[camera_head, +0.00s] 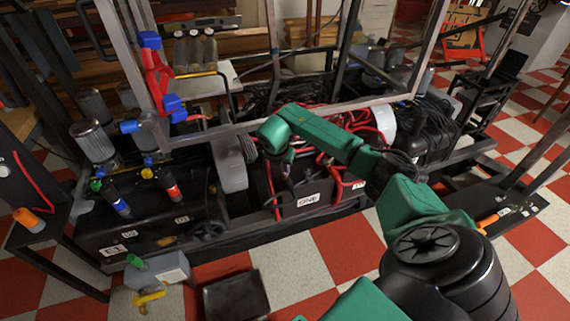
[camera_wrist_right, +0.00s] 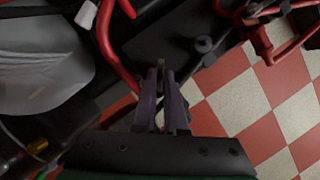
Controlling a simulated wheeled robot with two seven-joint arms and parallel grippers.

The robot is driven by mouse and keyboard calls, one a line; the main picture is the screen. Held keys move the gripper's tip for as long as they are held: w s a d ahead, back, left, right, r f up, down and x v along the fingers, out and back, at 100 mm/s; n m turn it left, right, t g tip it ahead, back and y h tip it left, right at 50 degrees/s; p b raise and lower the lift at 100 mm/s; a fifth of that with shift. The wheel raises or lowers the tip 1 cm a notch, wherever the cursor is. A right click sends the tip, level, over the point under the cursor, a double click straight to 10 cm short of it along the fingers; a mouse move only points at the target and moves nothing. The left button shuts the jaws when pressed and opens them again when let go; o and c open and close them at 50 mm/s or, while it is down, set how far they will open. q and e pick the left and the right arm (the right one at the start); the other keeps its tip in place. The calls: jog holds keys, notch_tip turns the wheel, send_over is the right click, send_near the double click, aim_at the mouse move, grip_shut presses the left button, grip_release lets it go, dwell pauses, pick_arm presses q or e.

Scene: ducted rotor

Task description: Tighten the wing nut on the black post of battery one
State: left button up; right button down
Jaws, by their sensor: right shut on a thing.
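Battery one (camera_head: 308,199), a black box with a white label reading ONE, sits low in the middle of the machine frame. My right gripper (camera_head: 287,176) reaches down over its top at the left, at the end of the green arm. In the right wrist view its two purple fingers (camera_wrist_right: 161,80) are shut on a small dark piece between their tips, apparently the wing nut. The post under it is mostly hidden by the fingers. The black battery top (camera_wrist_right: 150,38) lies beyond the tips. My left gripper is not in view.
Red cables (camera_wrist_right: 106,35) run close to the left of the fingers in the wrist view. A round black knob (camera_wrist_right: 204,44) stands to their right. A grey metal frame bar (camera_head: 300,112) crosses behind the arm. The checkered floor (camera_head: 290,262) in front is partly clear.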

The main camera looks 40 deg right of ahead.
jog(key=m, duration=0.1)
jog(key=m+g, duration=0.1)
jog(key=shift+w+a+m, duration=0.1)
jog(key=shift+w+m, duration=0.1)
jog(key=shift+m, duration=0.2)
jog(key=m+g, duration=0.1)
jog(key=m, duration=0.1)
jog(key=shift+w+m+h, duration=0.1)
jog(key=shift+m+h, duration=0.2)
jog(key=shift+m, duration=0.1)
jog(key=shift+w+m+g+b, duration=0.1)
jog(key=shift+m+g+b, duration=0.3)
jog(key=shift+m, duration=0.8)
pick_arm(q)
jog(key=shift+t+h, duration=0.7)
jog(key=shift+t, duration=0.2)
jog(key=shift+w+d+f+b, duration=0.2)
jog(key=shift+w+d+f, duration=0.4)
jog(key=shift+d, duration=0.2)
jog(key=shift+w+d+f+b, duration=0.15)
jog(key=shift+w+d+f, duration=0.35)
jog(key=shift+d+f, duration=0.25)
pick_arm(e)
jog(key=shift+w+r+m+g, duration=0.1)
jog(key=shift+m+g, duration=0.3)
jog(key=shift+m, duration=0.7)
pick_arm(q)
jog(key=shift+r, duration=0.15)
